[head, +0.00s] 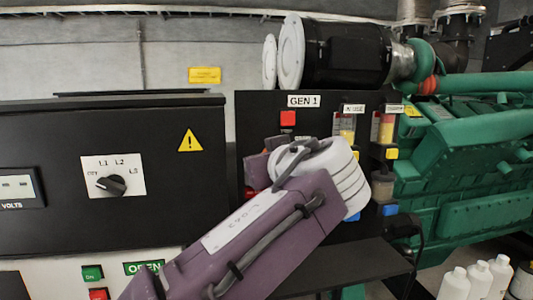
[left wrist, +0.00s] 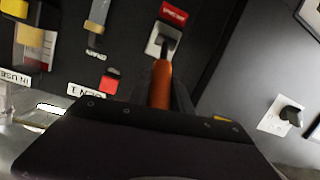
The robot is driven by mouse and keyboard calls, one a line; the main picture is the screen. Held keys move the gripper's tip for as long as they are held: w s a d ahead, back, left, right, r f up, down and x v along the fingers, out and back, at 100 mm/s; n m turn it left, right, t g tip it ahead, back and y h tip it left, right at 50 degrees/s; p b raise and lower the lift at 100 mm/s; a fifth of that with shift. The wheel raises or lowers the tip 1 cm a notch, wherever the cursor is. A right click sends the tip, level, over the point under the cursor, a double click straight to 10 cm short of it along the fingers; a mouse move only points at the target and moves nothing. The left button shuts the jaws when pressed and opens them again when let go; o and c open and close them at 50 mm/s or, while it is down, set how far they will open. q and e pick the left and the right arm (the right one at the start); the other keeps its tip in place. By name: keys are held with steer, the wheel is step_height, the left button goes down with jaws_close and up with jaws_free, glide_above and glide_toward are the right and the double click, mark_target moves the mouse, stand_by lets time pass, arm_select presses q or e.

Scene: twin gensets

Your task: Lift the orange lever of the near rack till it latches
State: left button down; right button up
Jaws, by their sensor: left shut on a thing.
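The near rack is a black panel labelled GEN 1 (head: 304,101). Its orange lever (left wrist: 160,82) shows in the left wrist view, coming out of a pale slotted plate (left wrist: 161,42) below a red label (left wrist: 173,13). My left gripper (left wrist: 160,98) is shut on the lever, one dark finger on each side. In the head view my left arm and gripper cover the lever, so its angle cannot be told there. My right gripper is not in view.
A black cabinet with a rotary switch (head: 112,185) stands left of the rack. Gauges with yellow (head: 348,136) and blue parts sit right of the lever area. A green engine (head: 460,150) and white bottles (head: 478,280) are at the right.

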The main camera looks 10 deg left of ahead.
arm_select(q)
steer(key=shift+f, duration=0.2)
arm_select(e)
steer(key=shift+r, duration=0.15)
arm_select(q)
steer(key=c, duration=1.2)
jaws_free()
steer(key=shift+w, duration=0.15)
steer(key=shift+o, duration=0.2)
steer(key=shift+w+a, duration=0.15)
steer(key=shift+w, duration=0.25)
steer(key=b+v, duration=0.1)
steer(key=v, duration=0.8)
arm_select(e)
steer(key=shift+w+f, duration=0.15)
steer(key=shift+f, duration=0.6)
